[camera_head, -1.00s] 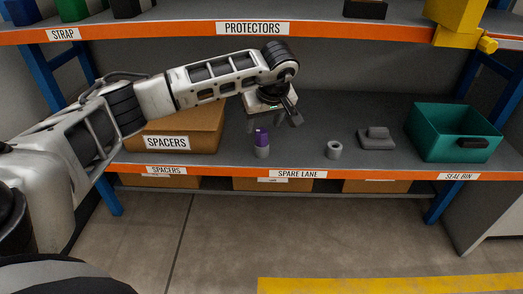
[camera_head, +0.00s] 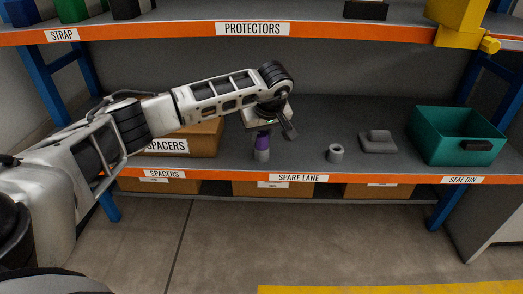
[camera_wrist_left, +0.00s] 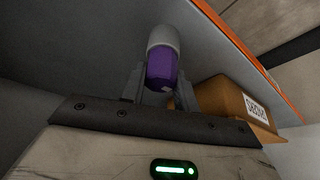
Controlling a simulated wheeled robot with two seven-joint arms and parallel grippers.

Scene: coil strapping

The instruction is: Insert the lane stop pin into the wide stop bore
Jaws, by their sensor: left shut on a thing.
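The lane stop pin (camera_head: 262,143) is a purple upright piece on the middle shelf, with a grey cylindrical part (camera_head: 261,156) below it. I cannot tell whether the grey part belongs to the pin or is a holder around its lower end. My left gripper (camera_head: 265,134) is over it, shut on the purple part. In the left wrist view the purple pin (camera_wrist_left: 162,72) sits between the two fingers, its grey end (camera_wrist_left: 163,38) pointing away. A short grey ring with a hole, seemingly the wide stop bore (camera_head: 336,153), stands to the right. My right gripper is not in view.
A grey block (camera_head: 377,143) and a teal bin (camera_head: 455,150) stand farther right. A spacers carton (camera_head: 205,135) is to the left, behind my arm. The orange shelf edge (camera_head: 350,178) runs in front. The upper shelf (camera_head: 170,33) is overhead.

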